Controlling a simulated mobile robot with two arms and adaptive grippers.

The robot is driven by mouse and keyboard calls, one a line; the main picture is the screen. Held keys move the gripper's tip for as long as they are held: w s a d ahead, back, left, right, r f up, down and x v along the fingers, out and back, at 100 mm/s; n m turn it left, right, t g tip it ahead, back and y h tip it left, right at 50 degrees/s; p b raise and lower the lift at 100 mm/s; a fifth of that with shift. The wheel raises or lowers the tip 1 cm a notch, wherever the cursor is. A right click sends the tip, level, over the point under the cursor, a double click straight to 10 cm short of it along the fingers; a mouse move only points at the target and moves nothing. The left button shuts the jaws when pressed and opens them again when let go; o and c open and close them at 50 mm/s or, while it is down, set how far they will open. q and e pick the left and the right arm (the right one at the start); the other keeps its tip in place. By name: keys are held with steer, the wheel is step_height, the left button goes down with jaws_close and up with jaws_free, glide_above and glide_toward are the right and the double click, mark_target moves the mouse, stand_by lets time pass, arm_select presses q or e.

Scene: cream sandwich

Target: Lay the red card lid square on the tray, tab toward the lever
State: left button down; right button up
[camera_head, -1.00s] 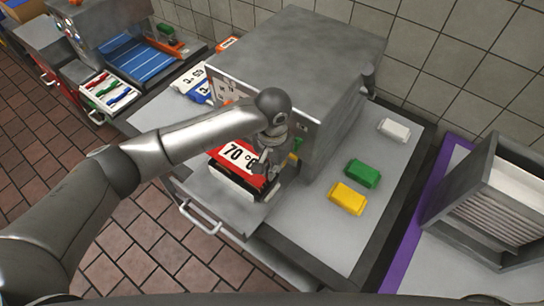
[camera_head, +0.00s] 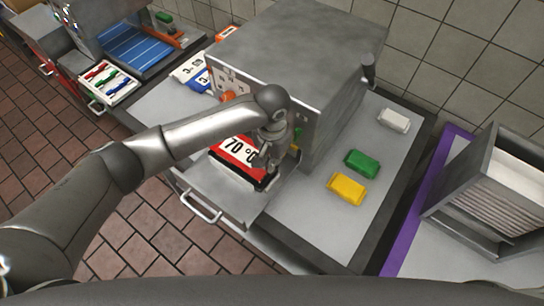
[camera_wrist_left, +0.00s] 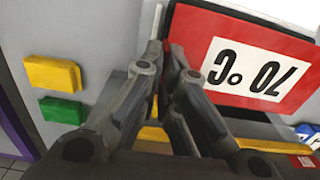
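The red card lid (camera_head: 238,150), with a white "70 °C" label, lies over a dark-rimmed tray (camera_head: 232,177) on the pulled-out grey drawer in front of the machine. It looks nearly level; I cannot tell whether it sits square. In the left wrist view the lid (camera_wrist_left: 250,60) is right of the fingers. My left gripper (camera_head: 263,168) is at the lid's right end. Its fingers (camera_wrist_left: 166,52) are close together with a narrow gap; the tab is hidden, and I cannot tell whether they grip it. An upright dark-topped lever (camera_head: 368,68) stands at the machine's right side. My right gripper is not in view.
The grey box-shaped machine (camera_head: 290,45) rises behind the drawer. Green (camera_head: 362,163), yellow (camera_head: 347,188) and white (camera_head: 394,120) blocks lie right on the counter. The drawer handle (camera_head: 200,207) sticks out in front. A finned metal unit (camera_head: 500,190) stands far right.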

arm_select(q)
steer(key=shift+f+b, duration=0.4)
steer(key=shift+f, duration=1.5)
steer(key=shift+f, duration=0.15)
steer(key=c, duration=1.6)
jaws_free()
steer(key=shift+o, duration=0.2)
steer(key=shift+r, duration=0.2)
step_height(320, 180, up, 12)
steer(key=shift+f, duration=0.15)
